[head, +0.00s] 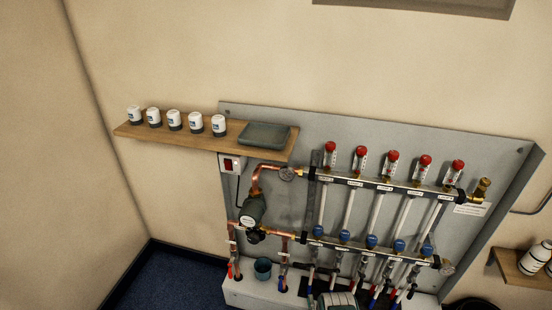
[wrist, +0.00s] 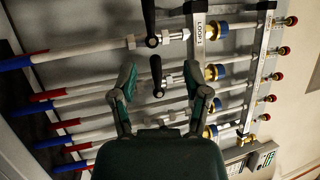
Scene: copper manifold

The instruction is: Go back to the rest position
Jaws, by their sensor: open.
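My gripper (wrist: 160,78) is open in the wrist view, with its two green-tipped fingers spread apart and nothing held between them. A black valve lever (wrist: 156,70) shows in the gap between the fingers; I cannot tell how far beyond them it lies. A dark green and grey part of my arm (head: 338,301) shows at the bottom edge of the head view, in front of the manifold's lower pipes. The copper manifold (head: 370,185) is on a grey backboard, with red-capped flow meters above and blue caps below.
A wooden shelf (head: 205,142) at the left holds several white-and-dark cylinders and a grey-green tray (head: 264,135). A pump (head: 252,208) sits below it. Another shelf (head: 510,268) with white containers is at the right.

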